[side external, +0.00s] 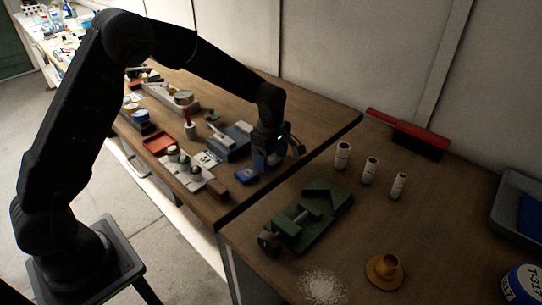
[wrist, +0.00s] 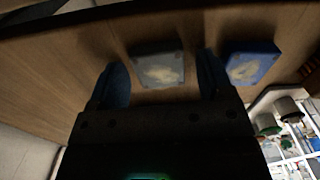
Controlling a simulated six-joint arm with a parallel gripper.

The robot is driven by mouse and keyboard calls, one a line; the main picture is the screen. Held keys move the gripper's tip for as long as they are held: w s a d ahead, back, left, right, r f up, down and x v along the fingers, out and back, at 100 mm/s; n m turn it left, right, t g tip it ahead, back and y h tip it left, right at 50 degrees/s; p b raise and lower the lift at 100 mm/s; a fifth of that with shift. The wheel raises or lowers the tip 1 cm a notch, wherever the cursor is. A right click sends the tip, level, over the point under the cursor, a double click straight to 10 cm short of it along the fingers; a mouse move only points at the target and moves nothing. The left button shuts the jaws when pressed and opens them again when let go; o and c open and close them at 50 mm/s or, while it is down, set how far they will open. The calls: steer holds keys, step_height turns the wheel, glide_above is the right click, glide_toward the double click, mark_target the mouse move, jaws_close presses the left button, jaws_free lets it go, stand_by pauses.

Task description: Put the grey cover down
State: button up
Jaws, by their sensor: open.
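A pale grey square piece, which looks like the grey cover (wrist: 160,72), lies on the wooden table in the wrist view. It shows between the two blue fingers of my gripper (wrist: 163,66), which stand apart. A strip of wood shows between it and the left finger; its right edge is close to the right finger. In the side view my gripper (side external: 270,160) points down near the table's right end. It hides the grey piece there. A blue box (wrist: 252,63) with a pale mark sits right of the right finger; it also shows in the side view (side external: 247,176).
A blue-grey box (side external: 230,143) and a white holder with small jars (side external: 193,178) stand left of my gripper.

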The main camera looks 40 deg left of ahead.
mark_target(273, 160)
step_height(273, 160, up, 13)
steer(key=s+r+m+t, duration=0.2)
steer(key=s+r+m, duration=0.3)
steer(key=s+r, duration=0.2)
steer(key=s+m+t, duration=0.3)
steer(key=s+m, duration=0.9)
steer(key=s, duration=0.7)
steer(key=shift+s+a+r+m, duration=0.15)
steer(key=shift+s+a+m, duration=0.05)
steer(key=shift+s+m, duration=0.2)
steer(key=shift+o, duration=0.4)
steer(key=shift+s+f+m+t, duration=0.3)
steer(key=shift+s+f+m, duration=0.05)
steer(key=shift+s+m, duration=0.15)
steer(key=shift+w, duration=0.1)
